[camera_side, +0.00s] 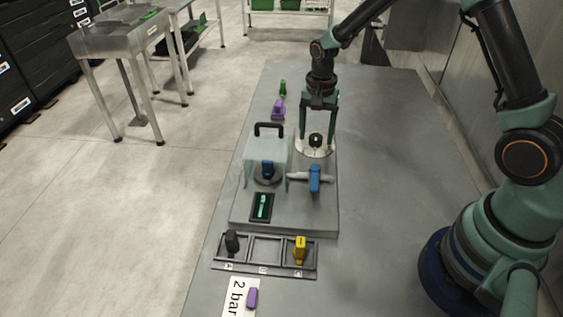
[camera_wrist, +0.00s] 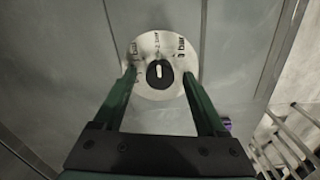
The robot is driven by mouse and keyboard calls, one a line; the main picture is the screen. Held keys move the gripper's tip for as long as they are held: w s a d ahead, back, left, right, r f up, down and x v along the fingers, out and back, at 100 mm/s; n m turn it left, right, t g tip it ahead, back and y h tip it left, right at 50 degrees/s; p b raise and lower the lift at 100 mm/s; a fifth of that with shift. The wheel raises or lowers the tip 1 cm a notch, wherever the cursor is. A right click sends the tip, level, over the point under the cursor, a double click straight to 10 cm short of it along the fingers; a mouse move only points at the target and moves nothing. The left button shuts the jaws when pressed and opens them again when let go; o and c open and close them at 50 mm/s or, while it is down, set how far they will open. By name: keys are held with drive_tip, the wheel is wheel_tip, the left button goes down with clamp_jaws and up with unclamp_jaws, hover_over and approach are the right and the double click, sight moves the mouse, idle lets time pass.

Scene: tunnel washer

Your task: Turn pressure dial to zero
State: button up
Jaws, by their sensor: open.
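The pressure dial is a round white plate (camera_side: 315,148) with a black knob (camera_side: 315,139) at its middle, on the raised grey panel. In the wrist view the plate (camera_wrist: 158,52) carries "bar" lettering, and the black knob (camera_wrist: 160,73) has a white pointer mark pointing roughly up the picture. My gripper (camera_side: 319,132) points down over the dial. In the wrist view its green fingers (camera_wrist: 158,74) stand apart on either side of the knob, with a gap on both sides. I cannot tell how far the fingertips are above the plate.
A blue valve handle (camera_side: 315,178) is in front. A tray (camera_side: 265,272) holds a black piece (camera_side: 232,242) and a yellow piece (camera_side: 300,249). Purple (camera_side: 278,109) and green (camera_side: 283,87) parts stand behind.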

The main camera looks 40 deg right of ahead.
clamp_jaws()
drive_tip(key=n, duration=0.4)
drive_tip(key=shift+n, duration=0.4)
drive_tip(key=n, duration=0.4)
drive_tip(key=shift+n, duration=0.3)
drive_tip(key=n, duration=0.4)
drive_tip(key=shift+n, duration=2.2)
